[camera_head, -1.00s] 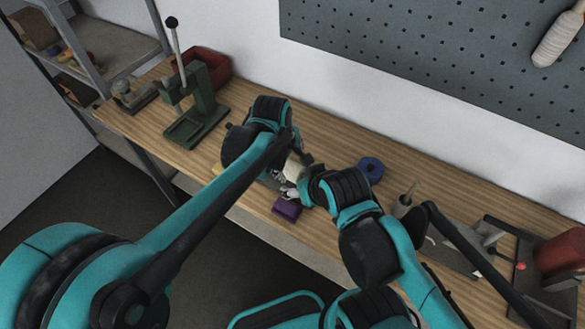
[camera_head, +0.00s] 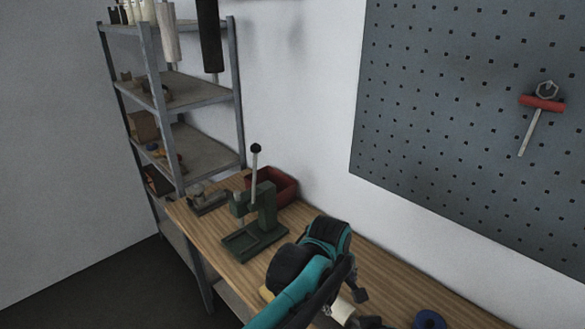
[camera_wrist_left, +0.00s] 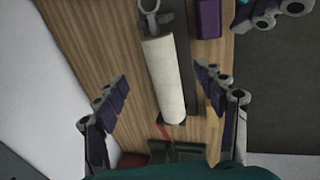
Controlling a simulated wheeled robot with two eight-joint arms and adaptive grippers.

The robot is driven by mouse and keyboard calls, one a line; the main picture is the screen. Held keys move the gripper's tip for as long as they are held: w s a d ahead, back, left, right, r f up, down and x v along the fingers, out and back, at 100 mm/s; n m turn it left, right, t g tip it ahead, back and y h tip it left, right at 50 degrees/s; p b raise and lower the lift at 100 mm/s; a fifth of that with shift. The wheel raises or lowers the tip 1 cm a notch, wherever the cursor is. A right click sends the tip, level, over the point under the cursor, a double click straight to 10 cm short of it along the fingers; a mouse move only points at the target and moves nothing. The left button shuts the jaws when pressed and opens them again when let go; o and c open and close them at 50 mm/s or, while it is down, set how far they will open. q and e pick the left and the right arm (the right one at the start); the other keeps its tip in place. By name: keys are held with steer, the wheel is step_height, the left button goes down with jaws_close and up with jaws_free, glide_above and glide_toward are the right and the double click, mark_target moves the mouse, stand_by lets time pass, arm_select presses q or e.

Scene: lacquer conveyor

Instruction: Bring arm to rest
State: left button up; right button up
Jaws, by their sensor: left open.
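My left arm reaches in from the bottom of the head view over the bench. Its gripper is at the bottom edge there, mostly hidden. In the left wrist view my left gripper (camera_wrist_left: 161,74) is open, its two jointed fingers wide apart. A cream roller (camera_wrist_left: 165,90) with a grey end fitting shows between them, beyond the fingers, and nothing is gripped. Part of the roller also shows in the head view (camera_head: 343,309). Part of my right gripper (camera_wrist_left: 272,12) shows at the top right of the wrist view. It is cut off, so its opening cannot be told.
A purple block (camera_wrist_left: 208,18) lies near the roller. A green lever press (camera_head: 262,215) and a red bin (camera_head: 284,188) stand on the wooden bench (camera_head: 385,275). A blue disc (camera_head: 430,320) lies right. Shelves (camera_head: 205,88) stand left; a pegboard (camera_head: 450,120) hangs behind.

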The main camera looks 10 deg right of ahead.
arm_select(q)
steer(key=s+a+r+m+t+b, duration=0.1)
steer(key=a+m, duration=0.1)
steer(key=a, duration=0.8)
steer(key=s+a+r+m+t, duration=0.1)
steer(key=a+m+t, duration=0.1)
steer(key=a, duration=0.9)
steer(key=s+a+f+m+t+y, duration=0.1)
steer(key=s+a+f, duration=0.1)
steer(key=s+a, duration=0.2)
steer(key=s+a+f+m+t+y, duration=0.1)
steer(key=s+a+f+m, duration=0.1)
steer(key=a, duration=0.7)
steer(key=shift+s+a+f+m+b, duration=0.25)
steer(key=shift+s+f+b, duration=0.25)
steer(key=shift+s, duration=0.35)
steer(key=shift+d, duration=0.1)
